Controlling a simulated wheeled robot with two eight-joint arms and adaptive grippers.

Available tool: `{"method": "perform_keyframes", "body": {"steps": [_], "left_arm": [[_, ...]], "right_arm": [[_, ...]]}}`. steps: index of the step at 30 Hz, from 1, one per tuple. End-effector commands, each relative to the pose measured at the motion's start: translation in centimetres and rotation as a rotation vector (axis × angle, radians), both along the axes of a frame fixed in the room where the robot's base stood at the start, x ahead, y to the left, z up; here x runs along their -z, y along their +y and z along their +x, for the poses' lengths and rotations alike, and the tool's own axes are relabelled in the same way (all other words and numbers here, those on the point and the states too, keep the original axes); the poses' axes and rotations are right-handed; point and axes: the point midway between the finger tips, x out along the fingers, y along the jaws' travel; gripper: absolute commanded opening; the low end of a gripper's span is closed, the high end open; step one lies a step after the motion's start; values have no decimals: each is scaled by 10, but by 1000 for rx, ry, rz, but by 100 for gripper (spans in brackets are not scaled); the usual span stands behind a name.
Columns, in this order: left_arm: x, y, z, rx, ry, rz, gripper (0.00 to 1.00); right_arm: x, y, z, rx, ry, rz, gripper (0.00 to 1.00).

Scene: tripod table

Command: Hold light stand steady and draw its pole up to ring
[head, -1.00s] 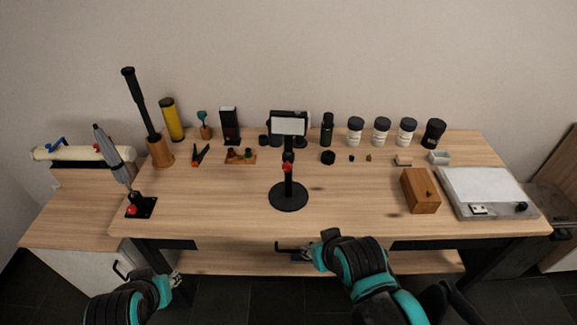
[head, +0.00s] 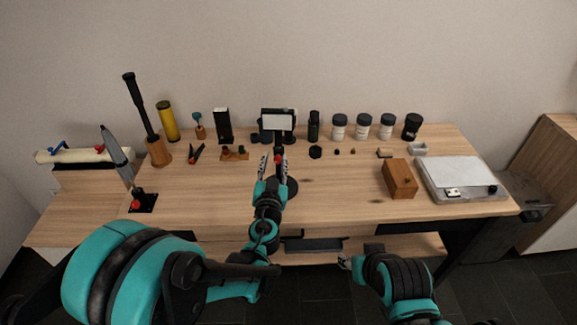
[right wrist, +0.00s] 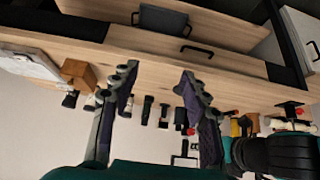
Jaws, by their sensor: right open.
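The light stand has a round black base (head: 291,187), a dark pole with a red knob (head: 278,158), and a lamp head with a pale panel (head: 277,122). It stands upright at the middle of the table. My left gripper (head: 273,166) is open, its fingertips apart on either side of the pole near the red knob in the head view. I cannot tell whether they touch it. My left gripper and forearm hide part of the base and lower pole. No ring can be made out. My right gripper (right wrist: 160,84) is open and empty, below the table's front edge.
Several jars and bottles (head: 339,127) line the back of the wooden table (head: 340,205). A wooden block (head: 399,178) and a pale flat device (head: 462,179) are at right. The table front right of the stand is clear.

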Motion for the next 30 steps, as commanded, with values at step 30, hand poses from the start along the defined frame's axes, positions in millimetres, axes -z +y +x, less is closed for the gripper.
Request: {"method": "perform_keyframes", "body": {"steps": [30], "left_arm": [[0, -1, 0, 4, -2, 1, 34]], "right_arm": [[11, 115, 271, -476, -369, 151, 46]]}}
